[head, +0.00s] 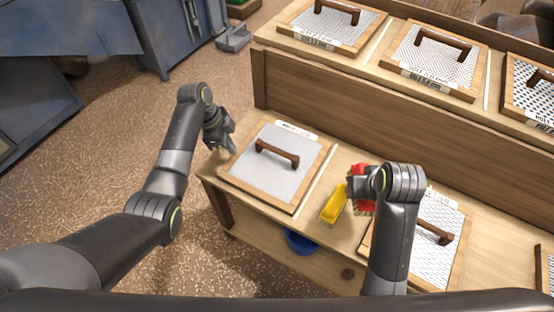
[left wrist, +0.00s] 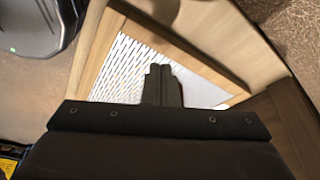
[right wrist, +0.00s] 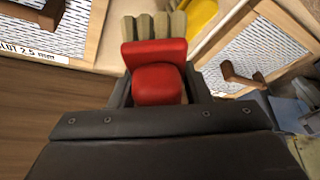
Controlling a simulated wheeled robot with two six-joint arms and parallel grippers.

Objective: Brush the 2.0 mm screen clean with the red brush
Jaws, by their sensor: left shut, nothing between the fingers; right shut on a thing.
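Several wood-framed screens with brown handles lie on the bench. Their head-view labels are too small to read, so I cannot tell which is 2.0 mm. A fine grey screen (head: 270,182) lies front left; a coarser one (head: 442,250) is partly behind my right arm. My right gripper (head: 357,184) is shut on the red brush (head: 364,205), between these screens. In the right wrist view the red brush (right wrist: 156,70) has pale bristles pointing away from the gripper. My left gripper (head: 226,147), also in the left wrist view (left wrist: 161,82), is shut and empty beside the fine screen's left corner.
A yellow brush (head: 335,204) lies beside the red one. More screens (head: 434,56) sit on a raised back shelf (head: 370,118); one in the right wrist view is labelled 2.5 mm (right wrist: 32,50). A blue bowl (head: 299,243) is below the bench top. Floor at left is open.

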